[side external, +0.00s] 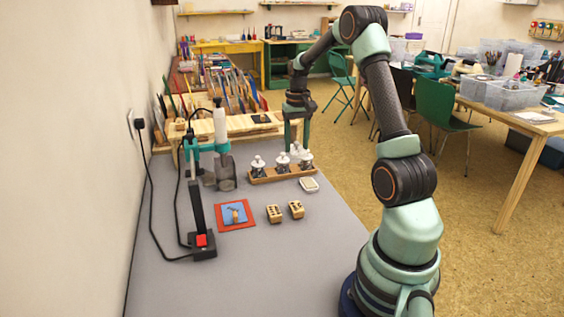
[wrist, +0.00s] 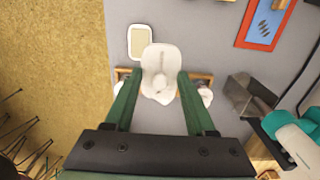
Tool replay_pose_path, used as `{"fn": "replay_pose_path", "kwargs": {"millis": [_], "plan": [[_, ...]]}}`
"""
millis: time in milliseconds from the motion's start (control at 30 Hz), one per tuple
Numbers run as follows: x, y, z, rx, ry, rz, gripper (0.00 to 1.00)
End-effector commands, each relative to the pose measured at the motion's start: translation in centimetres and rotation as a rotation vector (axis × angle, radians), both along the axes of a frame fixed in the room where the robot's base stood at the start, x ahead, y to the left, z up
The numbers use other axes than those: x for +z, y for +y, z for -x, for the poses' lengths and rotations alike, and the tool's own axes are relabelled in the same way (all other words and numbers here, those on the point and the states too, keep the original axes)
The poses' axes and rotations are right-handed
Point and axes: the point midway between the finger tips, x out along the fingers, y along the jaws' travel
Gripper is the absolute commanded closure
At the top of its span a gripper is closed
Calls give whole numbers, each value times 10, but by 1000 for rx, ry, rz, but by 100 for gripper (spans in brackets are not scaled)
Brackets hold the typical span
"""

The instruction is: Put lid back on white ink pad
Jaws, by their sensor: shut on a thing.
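My gripper (side external: 295,143) points down over the wooden rack, near its right part in the side view. In the wrist view its two green fingers (wrist: 160,78) are shut on a white, rounded piece with a raised knob, which I take to be the lid (wrist: 159,62). The fingers hide its sides, and I cannot tell whether it clears the rack. The white ink pad (side external: 309,185) lies open on the grey table beside the rack. It shows in the wrist view as a white-rimmed rectangle with a cream face (wrist: 140,41), just beyond the held piece.
The wooden rack (side external: 271,178) carries several white knobbed pieces. Clear table lies around the pad.

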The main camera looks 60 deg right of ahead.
Motion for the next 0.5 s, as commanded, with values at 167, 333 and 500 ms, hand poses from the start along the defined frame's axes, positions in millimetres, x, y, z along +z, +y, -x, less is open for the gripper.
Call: {"fn": "replay_pose_path", "kwargs": {"millis": [167, 333, 500], "plan": [[-34, -19, 27, -3, 2, -2, 95], [-47, -25, 36, 0, 0, 0, 95], [-56, -25, 36, 1, 0, 0, 95]]}}
